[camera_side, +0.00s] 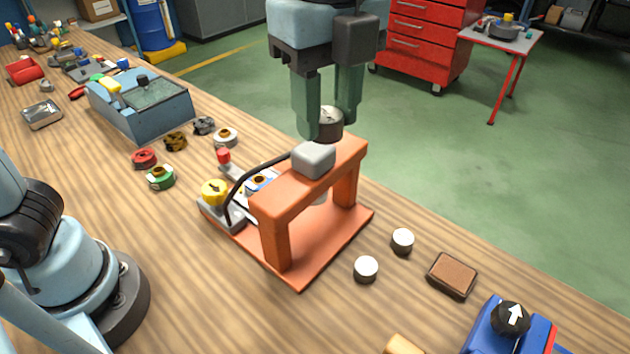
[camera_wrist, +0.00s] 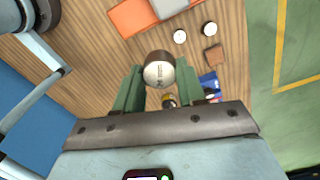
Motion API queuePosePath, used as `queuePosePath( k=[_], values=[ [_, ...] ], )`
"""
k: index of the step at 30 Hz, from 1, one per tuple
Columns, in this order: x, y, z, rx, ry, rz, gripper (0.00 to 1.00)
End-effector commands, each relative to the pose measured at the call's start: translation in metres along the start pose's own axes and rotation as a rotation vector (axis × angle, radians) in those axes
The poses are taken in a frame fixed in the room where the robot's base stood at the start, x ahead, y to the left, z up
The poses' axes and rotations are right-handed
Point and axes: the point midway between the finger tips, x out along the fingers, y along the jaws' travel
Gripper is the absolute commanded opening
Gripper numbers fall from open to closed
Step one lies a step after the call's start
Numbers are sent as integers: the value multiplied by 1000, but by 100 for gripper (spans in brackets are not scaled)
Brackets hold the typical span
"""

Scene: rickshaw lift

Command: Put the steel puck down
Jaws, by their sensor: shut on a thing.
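The steel puck (camera_side: 330,121) is a short round cylinder with a bright top. It sits between the green fingers of my gripper (camera_side: 332,115), which are shut on it. In the side view the puck shows just above and behind the far end of an orange press frame (camera_side: 272,205), and one finger hides part of it. In the wrist view the puck (camera_wrist: 160,72) is between the fingertips of my gripper (camera_wrist: 160,85), its round face toward the camera. The orange frame (camera_wrist: 130,18) lies beyond it. The puck appears held up, apart from the table.
Two pale round pucks (camera_side: 402,241) (camera_side: 365,269) and a brown block (camera_side: 452,275) lie on the wooden table right of the frame. A blue device (camera_side: 510,325) with a black knob stands at the front right. A blue-grey box (camera_side: 140,108) stands at left.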

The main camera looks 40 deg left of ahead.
Motion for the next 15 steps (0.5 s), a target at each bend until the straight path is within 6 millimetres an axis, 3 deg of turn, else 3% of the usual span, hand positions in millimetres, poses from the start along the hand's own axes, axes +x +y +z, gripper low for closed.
queuePosePath(
  k=[3, 9, 11, 15],
  values=[
    [0, 9, -34, 145, 0, 0, 0],
    [0, 25, -73, 319, 0, 0, 0],
    [1, 30, -83, 366, 0, 0, 0],
    [23, 28, -79, 352, 0, 0, 0]
  ],
)
